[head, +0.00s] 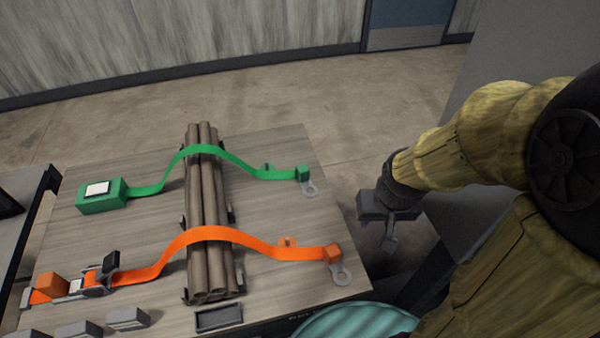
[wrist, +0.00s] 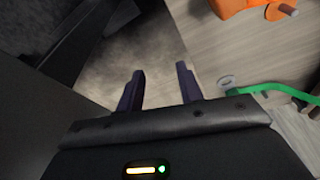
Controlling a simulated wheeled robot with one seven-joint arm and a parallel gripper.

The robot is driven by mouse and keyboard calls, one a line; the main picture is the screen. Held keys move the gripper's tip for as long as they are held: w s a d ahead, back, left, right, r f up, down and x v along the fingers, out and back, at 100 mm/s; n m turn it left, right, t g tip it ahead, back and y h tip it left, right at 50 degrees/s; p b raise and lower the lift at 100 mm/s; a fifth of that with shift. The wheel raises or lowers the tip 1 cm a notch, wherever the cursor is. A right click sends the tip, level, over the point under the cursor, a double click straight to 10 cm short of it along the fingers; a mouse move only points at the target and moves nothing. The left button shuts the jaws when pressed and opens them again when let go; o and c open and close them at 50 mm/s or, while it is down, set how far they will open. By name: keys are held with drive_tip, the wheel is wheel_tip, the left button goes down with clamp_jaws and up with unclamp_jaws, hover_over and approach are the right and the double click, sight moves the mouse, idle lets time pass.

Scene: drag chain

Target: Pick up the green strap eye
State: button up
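The green strap (head: 232,159) runs over a bundle of brown pipes (head: 205,212), from a green box (head: 101,195) to a small green block (head: 303,173). The strap eye (head: 310,189), a grey metal ring, lies at its right end near the table's right edge. In the wrist view the eye (wrist: 228,82) shows just right of my right finger, with green strap beside it. My gripper (head: 388,245) is off the table's right side, apart from the eye. In the wrist view its two fingers (wrist: 158,80) are spread with nothing between them.
An orange strap (head: 205,235) crosses the pipes nearer the front, with its own metal eye (head: 341,275) at the right. Grey blocks (head: 127,318) sit at the front left. The wooden table (head: 140,225) is bare between the straps.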

drive_tip(key=shift+o, duration=0.4)
drive_tip(key=shift+s, duration=0.1)
drive_tip(key=shift+o, duration=1.4)
drive_tip(key=shift+r, duration=0.15)
drive_tip(key=w+a+r+n+g+p, duration=0.1)
drive_tip(key=w+a+r+n+p, duration=0.1)
drive_tip(key=w+a+r+p, duration=0.3)
drive_tip(key=w+a+r+n+g+p, duration=0.1)
drive_tip(key=w+a+r+n+p, duration=0.2)
drive_tip(key=w+a+r+p, duration=0.3)
drive_tip(key=w+a+p, duration=0.3)
drive_tip(key=w+a, duration=0.1)
drive_tip(key=w, duration=0.3)
drive_tip(key=shift+r+g+p, duration=0.25)
drive_tip(key=shift+g+p, duration=0.05)
drive_tip(key=p, duration=0.1)
hover_over(306, 170)
wheel_tip(306, 170, down, 12)
drive_tip(key=shift+f, duration=0.1)
